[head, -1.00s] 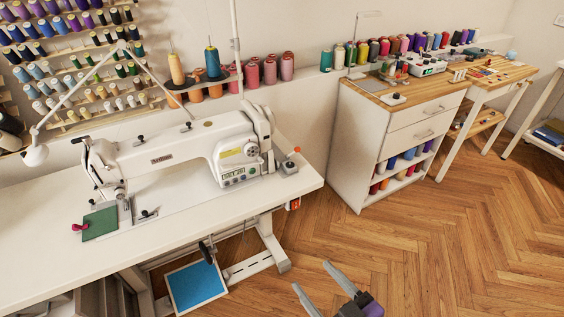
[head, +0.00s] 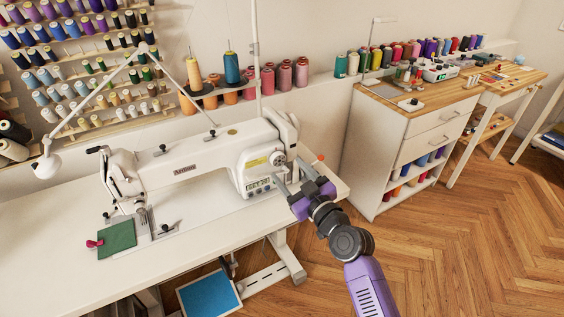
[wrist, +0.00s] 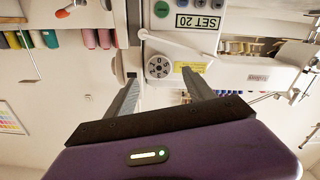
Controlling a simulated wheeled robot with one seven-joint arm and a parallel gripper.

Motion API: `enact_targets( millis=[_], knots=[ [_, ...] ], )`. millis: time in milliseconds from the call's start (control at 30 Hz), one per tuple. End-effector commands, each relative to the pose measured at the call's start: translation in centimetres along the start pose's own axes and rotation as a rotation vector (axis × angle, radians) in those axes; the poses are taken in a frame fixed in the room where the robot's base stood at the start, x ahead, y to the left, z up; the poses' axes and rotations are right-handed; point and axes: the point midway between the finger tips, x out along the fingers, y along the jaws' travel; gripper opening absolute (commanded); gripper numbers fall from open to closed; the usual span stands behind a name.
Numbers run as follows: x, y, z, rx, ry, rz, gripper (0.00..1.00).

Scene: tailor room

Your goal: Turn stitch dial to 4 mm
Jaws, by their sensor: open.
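The white sewing machine (head: 195,160) stands on its white table. A round grey stitch dial (head: 277,158) is on the right end of its front, above a panel with a small display (head: 258,184). My gripper (head: 292,176) is open and empty in front of this end, pointing at the machine. In the wrist view, which shows the machine upside down, the dial (wrist: 158,67) appears between and just beyond my fingertips (wrist: 160,78), with no visible contact. The display (wrist: 199,22) seems to read "SET 20". The dial's marks are too small to read.
A white lever (wrist: 180,45) sticks out near the dial. A green cloth (head: 117,238) lies at the needle end. Thread cones (head: 232,68) stand behind the machine. A wood-topped cabinet (head: 385,150) stands to the right, with open floor (head: 450,240) in front.

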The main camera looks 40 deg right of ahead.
Motion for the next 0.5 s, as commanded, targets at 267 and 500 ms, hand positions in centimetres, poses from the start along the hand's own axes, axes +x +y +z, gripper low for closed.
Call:
enact_targets(
  millis=[267,500],
  knots=[
    [3.8,0.1,-0.1,0.0,0.0,0.001,0.62],
    [4.7,0.0,0.0,0.0,-0.001,0.001,0.62]
  ],
)
